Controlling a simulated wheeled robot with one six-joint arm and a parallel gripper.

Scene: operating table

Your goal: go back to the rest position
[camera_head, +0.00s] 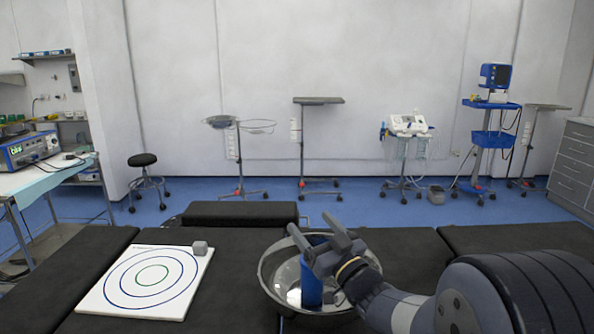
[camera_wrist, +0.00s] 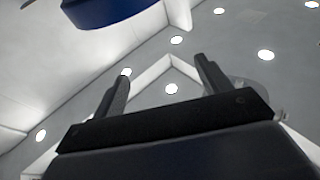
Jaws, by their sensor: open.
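My gripper (camera_head: 311,224) is in front of and above the metal bowl (camera_head: 268,283) in the head view, its two fingers apart and pointing up. A blue cup-like cylinder (camera_head: 311,287) stands in the bowl, partly hidden behind my gripper; no hold on it shows. In the wrist view my gripper (camera_wrist: 162,68) has its fingers spread with nothing between them, against the ceiling.
A blue round thing (camera_wrist: 108,12) hangs at the top of the wrist view. Stands and carts are along the far wall.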

